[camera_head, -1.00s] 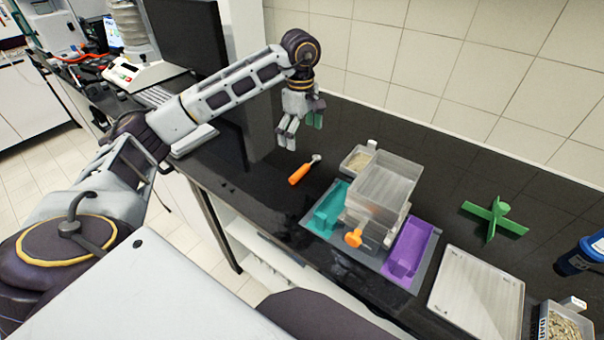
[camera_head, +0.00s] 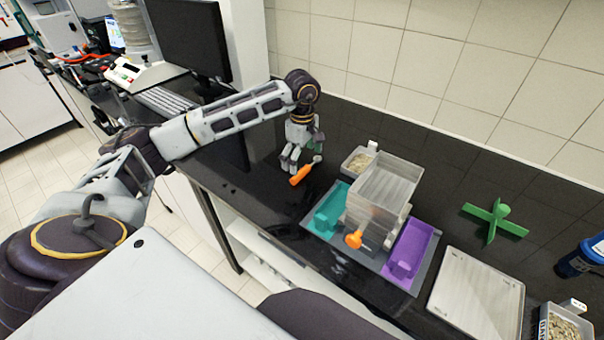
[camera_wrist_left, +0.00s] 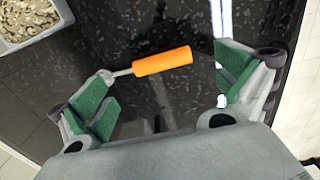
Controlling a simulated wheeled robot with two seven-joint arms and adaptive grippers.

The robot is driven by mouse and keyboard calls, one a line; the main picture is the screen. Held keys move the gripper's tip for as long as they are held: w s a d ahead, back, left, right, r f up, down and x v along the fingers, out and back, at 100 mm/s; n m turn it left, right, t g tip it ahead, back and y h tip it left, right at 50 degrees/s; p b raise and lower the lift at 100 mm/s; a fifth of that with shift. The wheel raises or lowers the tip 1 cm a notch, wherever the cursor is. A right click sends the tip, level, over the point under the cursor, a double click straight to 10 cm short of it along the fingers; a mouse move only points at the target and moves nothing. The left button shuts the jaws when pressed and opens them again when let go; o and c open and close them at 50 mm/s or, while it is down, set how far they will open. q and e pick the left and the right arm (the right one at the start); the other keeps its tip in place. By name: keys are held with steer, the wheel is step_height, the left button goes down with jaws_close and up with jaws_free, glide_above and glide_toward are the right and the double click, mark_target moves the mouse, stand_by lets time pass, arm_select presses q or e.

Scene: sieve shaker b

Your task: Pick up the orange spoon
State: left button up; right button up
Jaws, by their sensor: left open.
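The orange spoon (camera_head: 303,173) lies on the black counter, left of the clear box stack, its grey end toward the back. In the left wrist view the orange handle (camera_wrist_left: 162,62) shows between the two green-padded fingers, with the metal end near the left finger. My left gripper (camera_head: 291,163) is low over the counter, right at the spoon. It also shows in the left wrist view (camera_wrist_left: 160,92), open and empty, its fingers apart with the spoon lying across the gap. Whether a finger touches the spoon I cannot tell. My right gripper is not in view.
A clear box stack (camera_head: 386,182) stands on a grey mat with a teal tray (camera_head: 328,210) and a purple tray (camera_head: 410,252). A container of grains (camera_head: 357,162) is close to the spoon. A green cross-shaped piece (camera_head: 494,222) lies farther right. The counter left of the spoon is clear.

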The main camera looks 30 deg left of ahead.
mark_target(304, 173)
arm_select(q)
steer(key=shift+f, duration=0.15)
steer(key=shift+s+d+f, duration=0.1)
steer(key=shift+f, duration=0.45)
step_height(304, 173, down, 3)
steer(key=shift+d+r+p, duration=0.15)
steer(key=shift+p, duration=0.25)
steer(key=shift+f, duration=0.65)
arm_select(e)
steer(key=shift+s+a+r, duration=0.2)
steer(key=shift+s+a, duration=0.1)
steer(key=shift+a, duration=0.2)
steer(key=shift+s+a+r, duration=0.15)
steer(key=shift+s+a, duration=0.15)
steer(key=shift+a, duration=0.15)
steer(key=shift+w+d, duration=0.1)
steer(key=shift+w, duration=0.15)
